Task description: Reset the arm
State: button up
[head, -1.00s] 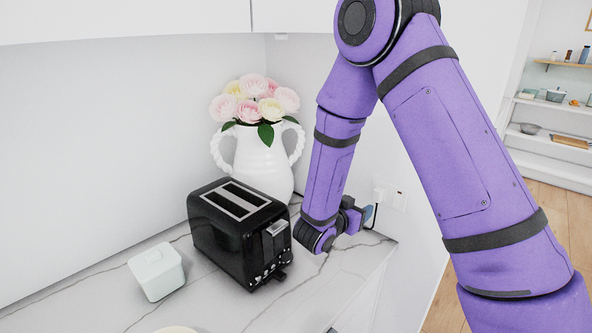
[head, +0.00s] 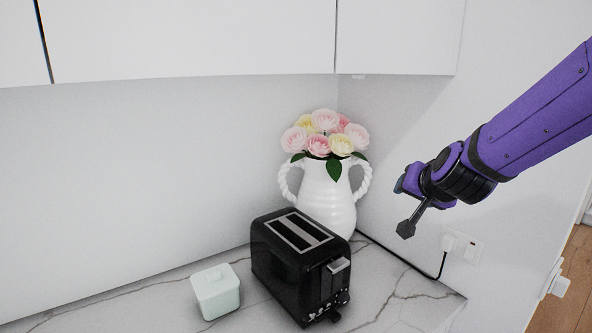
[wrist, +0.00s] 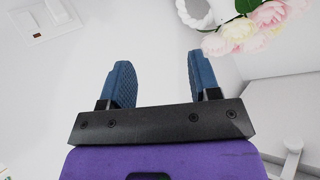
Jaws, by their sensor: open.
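My purple arm reaches in from the right in the head view. My gripper (head: 406,222) is in the air to the right of the vase, above the counter's right end. In the wrist view my gripper (wrist: 160,80) shows two blue fingers spread apart with nothing between them. In the head view the fingers are seen mostly edge-on.
A black toaster (head: 290,270) stands on the marble counter (head: 165,305), with a pale lidded box (head: 216,292) to its left. A white vase (head: 325,200) with pink and yellow flowers stands behind. A plugged-in cord meets the wall socket (head: 462,247). White cabinets (head: 190,40) hang above.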

jog(key=s+d+r+n+g, duration=0.1)
jog(key=s+r+g, duration=0.1)
jog(key=s, duration=0.7)
jog(key=s+d+r+n+g, duration=0.2)
jog(key=s, duration=0.7)
jog(key=s+d+r+n+g, duration=0.2)
jog(key=s, duration=0.6)
jog(key=shift+s+d+r, duration=0.15)
jog(key=shift+s+d, duration=0.1)
jog(key=shift+s, duration=0.15)
